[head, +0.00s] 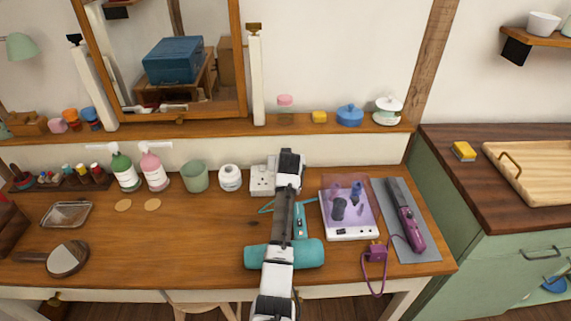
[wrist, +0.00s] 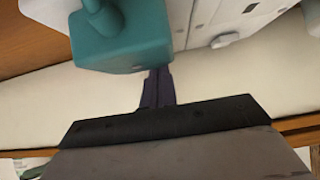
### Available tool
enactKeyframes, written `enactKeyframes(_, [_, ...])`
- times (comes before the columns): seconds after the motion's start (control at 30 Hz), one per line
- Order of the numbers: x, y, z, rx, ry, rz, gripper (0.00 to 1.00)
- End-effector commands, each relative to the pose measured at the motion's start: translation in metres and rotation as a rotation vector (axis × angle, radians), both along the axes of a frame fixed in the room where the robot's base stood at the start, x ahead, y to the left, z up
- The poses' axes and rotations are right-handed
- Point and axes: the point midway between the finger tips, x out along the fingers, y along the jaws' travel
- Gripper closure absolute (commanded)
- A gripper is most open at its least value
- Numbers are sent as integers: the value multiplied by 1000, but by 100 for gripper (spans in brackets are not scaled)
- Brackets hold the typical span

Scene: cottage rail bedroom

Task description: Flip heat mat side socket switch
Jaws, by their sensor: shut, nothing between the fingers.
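A white socket box (head: 262,180) stands at the back of the desk against the wall; its right part is hidden behind my arm. In the wrist view, the white socket face (wrist: 203,20) fills the top right, with a small raised switch-like part (wrist: 225,40) on it. A teal plug-like block (wrist: 125,45) sits against the socket's left part. My gripper (wrist: 158,76) is shut and empty, its dark fingertips at the block's lower edge; I cannot tell whether they touch. In the head view my fingertips are hidden. A grey heat mat (head: 424,248) lies at the right with a purple straightener (head: 408,222).
A purple plug (head: 376,251) with a looped cable lies at the desk's front edge. A teal hair dryer (head: 310,253) lies under my arm.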

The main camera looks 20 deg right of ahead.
Motion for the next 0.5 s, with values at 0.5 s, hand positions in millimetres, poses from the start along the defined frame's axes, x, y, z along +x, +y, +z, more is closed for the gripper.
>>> enactKeyframes(0.5, [9,-3,4,0,1,0,100])
